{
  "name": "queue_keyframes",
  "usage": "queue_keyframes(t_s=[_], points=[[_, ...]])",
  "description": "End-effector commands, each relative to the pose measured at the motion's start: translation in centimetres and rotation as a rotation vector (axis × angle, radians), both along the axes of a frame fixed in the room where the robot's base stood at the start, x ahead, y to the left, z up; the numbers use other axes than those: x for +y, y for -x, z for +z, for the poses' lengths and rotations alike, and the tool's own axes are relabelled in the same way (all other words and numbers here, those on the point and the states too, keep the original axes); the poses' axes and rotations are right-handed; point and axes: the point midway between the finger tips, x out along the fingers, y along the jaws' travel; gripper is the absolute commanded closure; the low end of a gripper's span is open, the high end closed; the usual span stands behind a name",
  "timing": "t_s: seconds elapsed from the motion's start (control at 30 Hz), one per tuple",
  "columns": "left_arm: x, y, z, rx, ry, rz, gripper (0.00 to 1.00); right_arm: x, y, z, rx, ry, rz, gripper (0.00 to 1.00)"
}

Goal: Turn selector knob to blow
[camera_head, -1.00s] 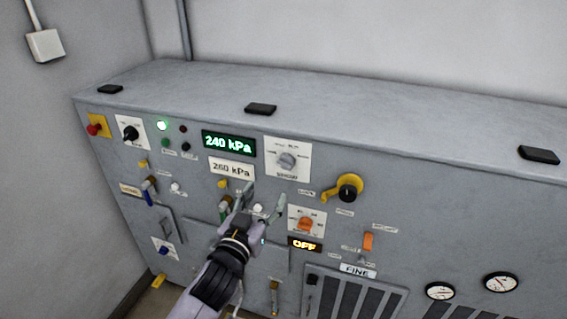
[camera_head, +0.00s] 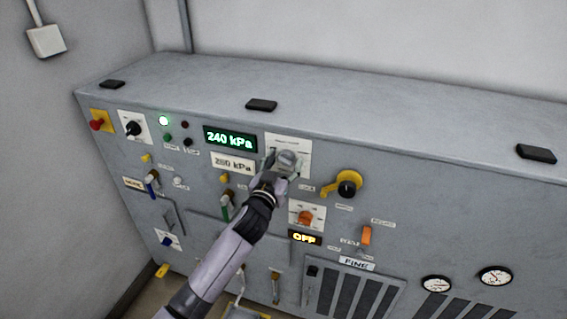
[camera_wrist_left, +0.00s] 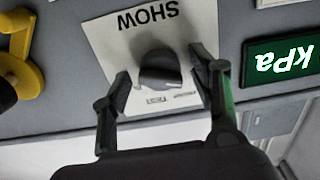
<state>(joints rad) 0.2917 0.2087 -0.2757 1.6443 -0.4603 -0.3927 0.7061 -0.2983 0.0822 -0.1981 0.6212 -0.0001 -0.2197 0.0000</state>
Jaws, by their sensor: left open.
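A grey knob (camera_head: 287,158) sits on a white plate (camera_head: 303,145) on the panel's front, right of the green display. In the left wrist view the knob (camera_wrist_left: 160,70) shows close up on its plate (camera_wrist_left: 108,42), which reads SHOW upside down. My left gripper (camera_head: 281,166) is open, its fingers (camera_wrist_left: 162,76) on either side of this knob; contact cannot be told. An orange knob (camera_head: 306,217) on another white plate is lower, above a lit OFF display (camera_head: 305,238). Its small markings are unreadable, and I see no readable "blow".
The green display (camera_head: 230,139) reads 240 kPa. A yellow lever with a black hub (camera_head: 347,188) is right of the gripper. Green-handled (camera_head: 226,207) and blue-handled (camera_head: 152,184) valves, an orange switch (camera_head: 366,235) and gauges (camera_head: 495,276) are also on the front. The cabinet top (camera_head: 390,125) is mostly clear.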

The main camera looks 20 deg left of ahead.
Motion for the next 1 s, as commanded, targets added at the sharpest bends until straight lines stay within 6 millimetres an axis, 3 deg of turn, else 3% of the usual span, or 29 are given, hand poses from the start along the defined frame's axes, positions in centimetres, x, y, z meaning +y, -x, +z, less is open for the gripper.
queue_keyframes(t_s=[0.07, 0.77, 1.0], points=[[-0.01, 0.02, -0.01, 0.000, 0.000, 0.000, 0.46, 0.02, 0.12, -0.01, 0.001, 0.000, 0.000, 0.60], [0.01, 0.05, -0.02, 0.000, 0.000, 0.000, 0.92, 0.42, 0.28, -0.03, 0.004, -0.005, 0.001, 0.60], [0.03, 0.05, -0.01, 0.000, -0.020, 0.000, 0.93, 0.45, 0.30, 0.02, 0.004, -0.005, 0.001, 0.60]])
